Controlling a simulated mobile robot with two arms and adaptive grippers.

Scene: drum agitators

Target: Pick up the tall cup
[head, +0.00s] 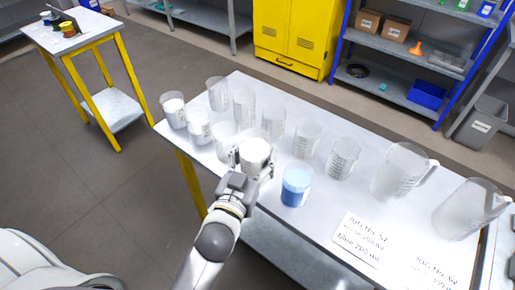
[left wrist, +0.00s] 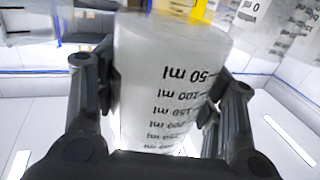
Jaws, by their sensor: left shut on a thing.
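My left gripper (head: 250,168) is shut around a clear graduated cup (head: 256,150) that looks to hold something white. The cup stands close above or on the table; I cannot tell whether it touches. In the left wrist view the cup (left wrist: 165,75) fills the middle, its black ml marks upside down, between the two dark fingers of the gripper (left wrist: 160,108). Other clear cups stand around it: a tall one (head: 244,103) behind, one (head: 273,122) just behind right, and one (head: 222,138) to the left. My right gripper is not in view.
On the white table (head: 330,212) a cup of blue liquid (head: 296,187) stands close at right. Two white-filled cups (head: 174,110) are at left. Clear jugs (head: 402,172) and printed labels (head: 358,238) lie further right. A yellow cabinet (head: 298,35) stands behind.

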